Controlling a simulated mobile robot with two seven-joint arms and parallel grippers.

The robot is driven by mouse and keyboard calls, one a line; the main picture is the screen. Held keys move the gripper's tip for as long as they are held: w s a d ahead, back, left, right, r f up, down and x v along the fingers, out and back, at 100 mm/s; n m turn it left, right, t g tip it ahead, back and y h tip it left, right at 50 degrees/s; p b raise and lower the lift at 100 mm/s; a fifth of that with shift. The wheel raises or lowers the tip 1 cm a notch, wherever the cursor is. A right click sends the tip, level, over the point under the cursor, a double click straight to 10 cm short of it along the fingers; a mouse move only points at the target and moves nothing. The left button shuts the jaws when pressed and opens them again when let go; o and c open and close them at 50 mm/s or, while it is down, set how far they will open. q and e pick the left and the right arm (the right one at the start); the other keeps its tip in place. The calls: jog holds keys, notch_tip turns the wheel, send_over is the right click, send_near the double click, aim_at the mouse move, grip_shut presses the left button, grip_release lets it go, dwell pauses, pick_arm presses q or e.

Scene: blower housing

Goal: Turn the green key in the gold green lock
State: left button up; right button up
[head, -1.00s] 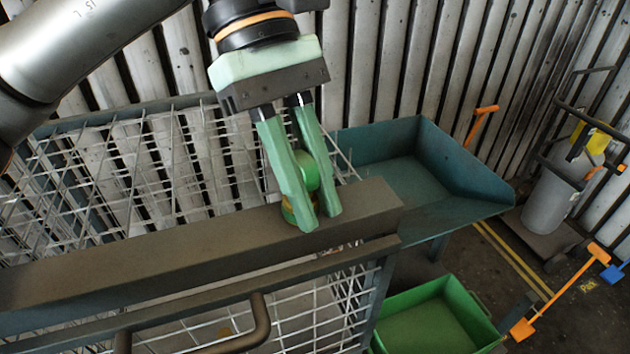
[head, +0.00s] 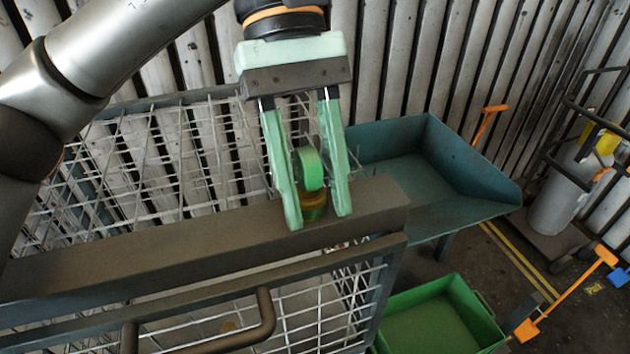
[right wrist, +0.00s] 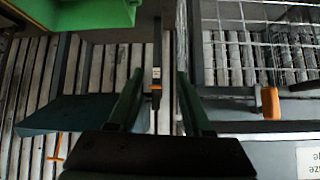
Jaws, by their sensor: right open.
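The green key (head: 310,168) stands upright in the gold green lock (head: 314,206) on top of a dark beam (head: 200,233) of the wire cage. My left gripper (head: 317,220) points down with its fingers apart, one on each side of the key and lock. A gap shows between the key and the right finger; the left finger is very close to the key, and I cannot tell whether it touches.
A teal tray (head: 415,180) stands behind the beam's right end. A green bin (head: 440,320) sits on the floor at the lower right. A bent handle (head: 265,315) is on the cage front. A cart with a grey cylinder (head: 558,195) stands at the far right.

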aim_at(307, 150)
pick_arm(q)
jog(key=shift+o, duration=0.7)
jog(key=shift+v, duration=3.55)
jog(key=shift+r, duration=0.1)
